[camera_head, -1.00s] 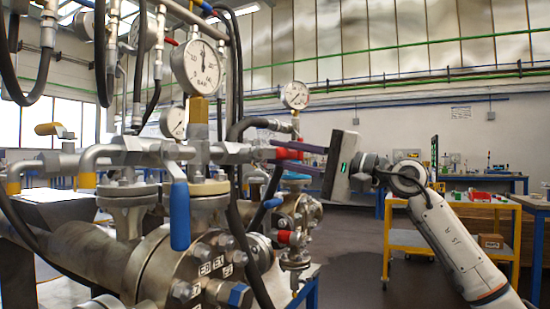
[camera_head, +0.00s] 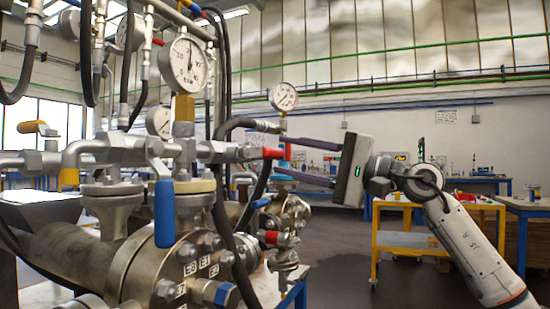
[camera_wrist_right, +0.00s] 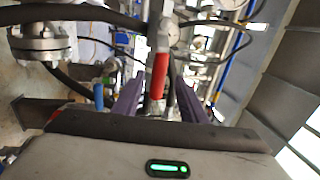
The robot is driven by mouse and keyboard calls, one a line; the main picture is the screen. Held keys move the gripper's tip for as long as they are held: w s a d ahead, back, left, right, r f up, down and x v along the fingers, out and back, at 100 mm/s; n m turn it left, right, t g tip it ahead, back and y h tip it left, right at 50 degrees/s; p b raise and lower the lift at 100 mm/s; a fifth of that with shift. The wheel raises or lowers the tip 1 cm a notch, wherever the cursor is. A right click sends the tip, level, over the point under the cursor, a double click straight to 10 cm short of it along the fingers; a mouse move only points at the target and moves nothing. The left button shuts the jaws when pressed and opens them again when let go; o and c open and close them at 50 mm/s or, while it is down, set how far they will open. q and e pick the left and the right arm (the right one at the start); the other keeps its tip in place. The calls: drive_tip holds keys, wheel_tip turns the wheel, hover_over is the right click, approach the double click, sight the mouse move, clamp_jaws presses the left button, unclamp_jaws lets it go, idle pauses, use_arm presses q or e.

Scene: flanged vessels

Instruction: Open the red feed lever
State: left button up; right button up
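The red lever (camera_head: 273,153) sticks out to the right from the grey pipework, below the small gauge at the right. It hangs down in the middle of the right wrist view (camera_wrist_right: 159,75). My right gripper (camera_head: 279,155) comes in from the right with two purple fingers spread apart. In the right wrist view its fingers (camera_wrist_right: 161,95) stand on either side of the lever's free end, with gaps showing. Whether either finger touches the lever, I cannot tell. My left gripper is not in view.
A blue lever (camera_head: 164,212) hangs in front of the flanged vessel (camera_head: 150,265). A second red handle (camera_head: 270,237) sits lower right. Black hoses (camera_head: 222,210) and gauges (camera_head: 187,62) crowd the pipework. A yellow cart (camera_head: 400,240) stands behind my right arm.

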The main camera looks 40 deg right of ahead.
drive_tip(key=shift+b+v, duration=0.85)
drive_tip(key=shift+v, duration=1.95)
